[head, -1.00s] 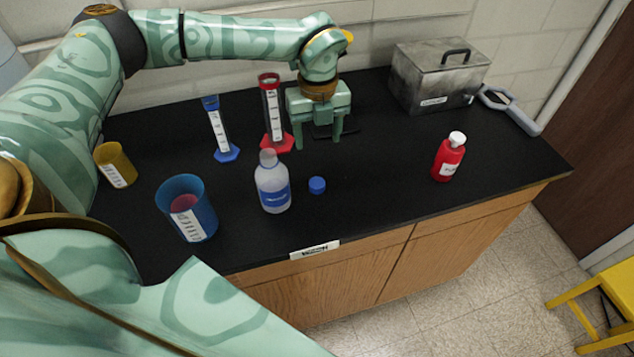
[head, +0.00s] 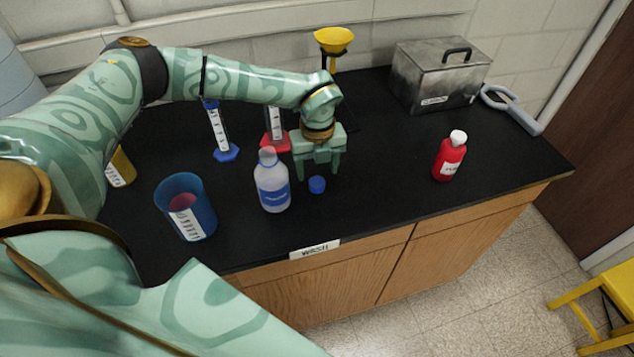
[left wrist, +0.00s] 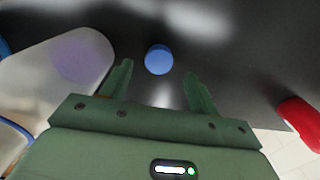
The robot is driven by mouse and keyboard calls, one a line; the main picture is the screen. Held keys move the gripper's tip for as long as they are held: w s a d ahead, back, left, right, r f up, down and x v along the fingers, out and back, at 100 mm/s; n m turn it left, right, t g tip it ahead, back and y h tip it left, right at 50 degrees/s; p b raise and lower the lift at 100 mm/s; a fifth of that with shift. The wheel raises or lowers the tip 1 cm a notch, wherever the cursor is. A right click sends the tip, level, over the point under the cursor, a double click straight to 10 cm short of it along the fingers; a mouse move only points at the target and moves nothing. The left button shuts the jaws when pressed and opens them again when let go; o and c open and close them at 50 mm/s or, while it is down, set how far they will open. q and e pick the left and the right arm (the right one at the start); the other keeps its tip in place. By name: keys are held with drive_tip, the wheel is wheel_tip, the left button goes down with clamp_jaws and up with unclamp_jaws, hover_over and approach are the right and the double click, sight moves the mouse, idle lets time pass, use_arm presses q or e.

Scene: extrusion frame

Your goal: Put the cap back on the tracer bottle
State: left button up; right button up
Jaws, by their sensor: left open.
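The tracer bottle (head: 272,184) is clear with a blue label and an uncapped, pale neck. It stands upright near the front of the black bench, and it also shows at the left of the left wrist view (left wrist: 50,70). The blue cap (head: 317,185) lies on the bench just right of the bottle. In the left wrist view the cap (left wrist: 159,60) sits beyond and between the fingertips, apart from them. My left gripper (head: 319,174) is open and empty, pointing down above and just behind the cap. My right gripper is not in view.
A blue beaker (head: 186,208) stands left of the bottle. A blue-based cylinder (head: 220,132) and red-based cylinder (head: 275,127) stand behind. A capped red bottle (head: 449,157) is at right, a metal box (head: 437,78) and a yellow funnel (head: 334,42) at the back. Bench between cap and red bottle is clear.

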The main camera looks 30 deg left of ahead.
sight(317, 181)
use_arm(q)
wheel_tip(317, 181, down, 4)
drive_tip(key=shift+f, duration=0.1)
idle(0.4)
drive_tip(key=c, duration=1.1)
